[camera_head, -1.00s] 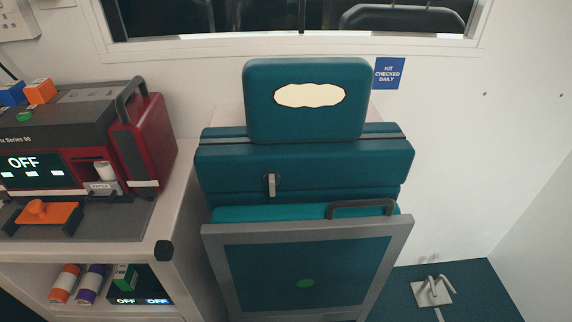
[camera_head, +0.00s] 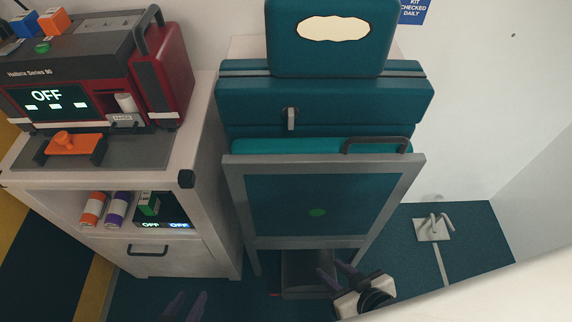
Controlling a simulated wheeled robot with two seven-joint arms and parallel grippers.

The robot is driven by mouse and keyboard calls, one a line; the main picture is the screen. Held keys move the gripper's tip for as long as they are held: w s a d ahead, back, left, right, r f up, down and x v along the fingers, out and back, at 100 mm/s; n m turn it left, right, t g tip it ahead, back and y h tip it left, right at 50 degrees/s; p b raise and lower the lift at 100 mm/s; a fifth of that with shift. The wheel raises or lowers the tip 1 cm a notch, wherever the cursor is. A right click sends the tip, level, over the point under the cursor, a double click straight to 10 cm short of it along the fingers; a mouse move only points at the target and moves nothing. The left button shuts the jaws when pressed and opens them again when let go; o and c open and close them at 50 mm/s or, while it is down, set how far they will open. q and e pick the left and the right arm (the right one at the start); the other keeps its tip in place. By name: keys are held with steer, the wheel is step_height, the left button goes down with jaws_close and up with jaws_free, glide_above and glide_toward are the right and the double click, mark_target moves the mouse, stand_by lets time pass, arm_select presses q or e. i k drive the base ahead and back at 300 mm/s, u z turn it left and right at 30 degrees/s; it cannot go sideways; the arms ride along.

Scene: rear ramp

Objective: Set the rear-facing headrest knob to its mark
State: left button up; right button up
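The teal headrest (camera_head: 300,60) with a cream oval patch stands at the top of the teal folded seat (camera_head: 380,102). A small grey upright lever (camera_head: 291,119) sits on the front of the seat; I cannot tell whether it is the headrest knob. No mark beside it can be made out. My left gripper (camera_head: 185,300) shows at the bottom edge, its two dark purple fingers apart with nothing between them. My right gripper (camera_head: 339,272) is low in front of the seat's foot, its purple fingers apart and empty. Both are well below the headrest.
A grey-framed panel (camera_head: 390,190) with a green dot leans below the seat. A white cabinet (camera_head: 215,180) on the left bears a dark device (camera_head: 85,65) reading OFF and a red case (camera_head: 165,70). A floor bracket (camera_head: 433,228) is at right, with open floor around it.

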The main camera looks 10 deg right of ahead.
mark_target(291, 113)
steer(key=u, duration=2.75)
steer(key=k, duration=1.7)
steer(key=z, duration=2.2)
